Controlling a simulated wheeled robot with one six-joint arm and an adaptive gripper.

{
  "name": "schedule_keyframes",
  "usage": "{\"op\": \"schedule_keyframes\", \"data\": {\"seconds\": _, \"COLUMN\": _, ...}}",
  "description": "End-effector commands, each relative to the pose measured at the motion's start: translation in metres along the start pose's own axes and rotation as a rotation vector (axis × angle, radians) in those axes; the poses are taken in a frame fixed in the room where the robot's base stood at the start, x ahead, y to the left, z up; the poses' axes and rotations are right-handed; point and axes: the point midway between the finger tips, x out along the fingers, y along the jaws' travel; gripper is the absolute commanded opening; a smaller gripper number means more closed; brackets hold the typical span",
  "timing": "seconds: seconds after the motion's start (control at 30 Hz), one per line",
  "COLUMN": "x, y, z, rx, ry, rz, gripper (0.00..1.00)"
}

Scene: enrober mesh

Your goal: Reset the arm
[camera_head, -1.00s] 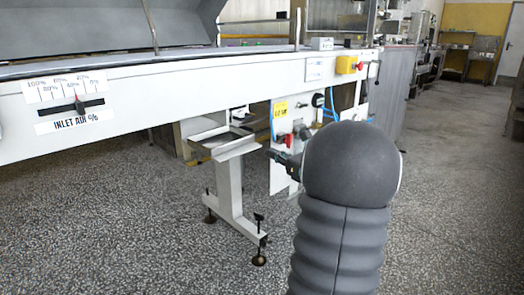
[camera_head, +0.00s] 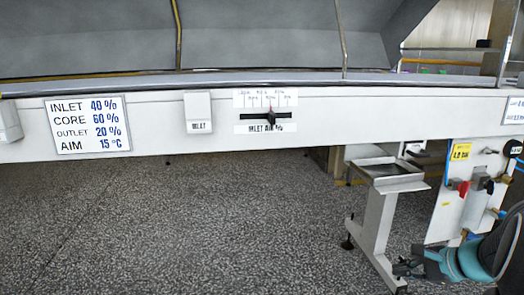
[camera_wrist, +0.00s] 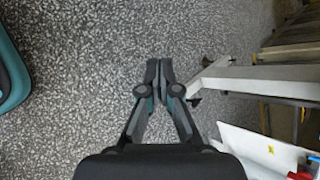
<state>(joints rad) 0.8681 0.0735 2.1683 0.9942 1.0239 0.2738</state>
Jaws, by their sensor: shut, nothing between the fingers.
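My gripper (camera_head: 404,268) is at the lower right of the head view, teal and dark grey, beside the foot of the machine's stand. In the wrist view its two fingers (camera_wrist: 159,72) meet at the tips, with nothing between them. It points down over the speckled floor. The rest of my arm is mostly cut off by the right edge of the head view.
A long white machine (camera_head: 345,115) spans the head view, with an INLET AIR slider (camera_head: 271,118) and a settings sign (camera_head: 88,125). Its metal stand (camera_head: 374,225) and a valve panel (camera_head: 462,190) are near my gripper. The floor (camera_head: 190,230) at left is clear.

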Motion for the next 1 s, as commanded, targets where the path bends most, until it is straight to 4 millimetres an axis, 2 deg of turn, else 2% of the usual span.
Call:
{"op": "schedule_keyframes", "data": {"seconds": 0.03, "x": -0.004, "y": 0.013, "z": 0.023, "rx": -0.126, "ry": 0.019, "rz": 0.075, "gripper": 0.00}}
{"op": "schedule_keyframes", "data": {"seconds": 0.1, "x": -0.007, "y": 0.033, "z": 0.045, "rx": -0.304, "ry": 0.047, "rz": 0.179, "gripper": 0.00}}
{"op": "schedule_keyframes", "data": {"seconds": 0.3, "x": -0.031, "y": 0.080, "z": 0.099, "rx": -0.805, "ry": 0.110, "rz": 0.431, "gripper": 0.00}}
{"op": "schedule_keyframes", "data": {"seconds": 0.43, "x": -0.051, "y": 0.098, "z": 0.127, "rx": -1.096, "ry": 0.148, "rz": 0.543, "gripper": 0.00}}
{"op": "schedule_keyframes", "data": {"seconds": 0.7, "x": -0.091, "y": 0.114, "z": 0.189, "rx": -1.570, "ry": 0.224, "rz": 0.614, "gripper": 0.00}}
{"op": "schedule_keyframes", "data": {"seconds": 0.9, "x": -0.108, "y": 0.114, "z": 0.240, "rx": -1.752, "ry": 0.218, "rz": 0.515, "gripper": 0.00}}
{"op": "schedule_keyframes", "data": {"seconds": 1.0, "x": -0.111, "y": 0.114, "z": 0.253, "rx": -1.795, "ry": 0.208, "rz": 0.487, "gripper": 0.00}}
